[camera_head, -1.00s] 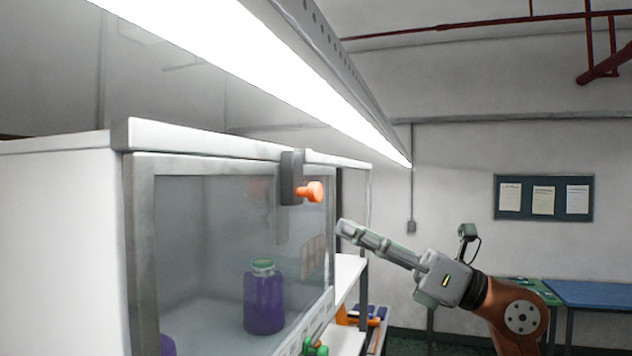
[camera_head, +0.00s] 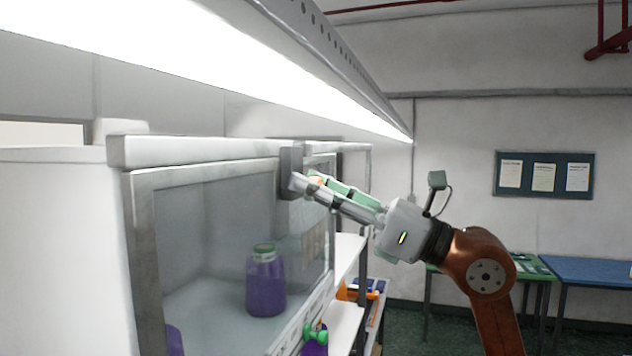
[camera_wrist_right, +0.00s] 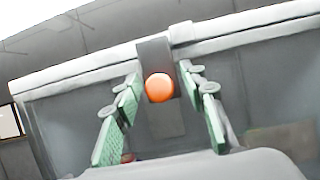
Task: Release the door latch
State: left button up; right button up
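The door latch is a dark grey block (camera_head: 290,172) at the top edge of the cabinet's glass door (camera_head: 215,225), with an orange knob. In the right wrist view the orange knob (camera_wrist_right: 159,87) shows on the grey latch block (camera_wrist_right: 155,52). My right gripper (camera_head: 308,184) reaches in from the right and mostly hides the knob in the head view. In the right wrist view its green-padded fingers (camera_wrist_right: 160,108) stand apart, one on each side of the knob, with visible gaps. The door appears closed. My left gripper is not in view.
A purple bottle (camera_head: 266,283) with a green cap stands behind the glass. A bright lamp bar (camera_head: 250,70) runs above the cabinet.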

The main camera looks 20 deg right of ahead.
jog(key=shift+s, duration=0.1)
jog(key=shift+c, duration=0.4)
grip_shut()
notch_tip(320, 180, down, 4)
jog(key=b, duration=0.3)
jog(key=shift+a, duration=0.15)
grip_release()
jog(key=shift+f, duration=0.1)
jog(key=shift+o, duration=0.4)
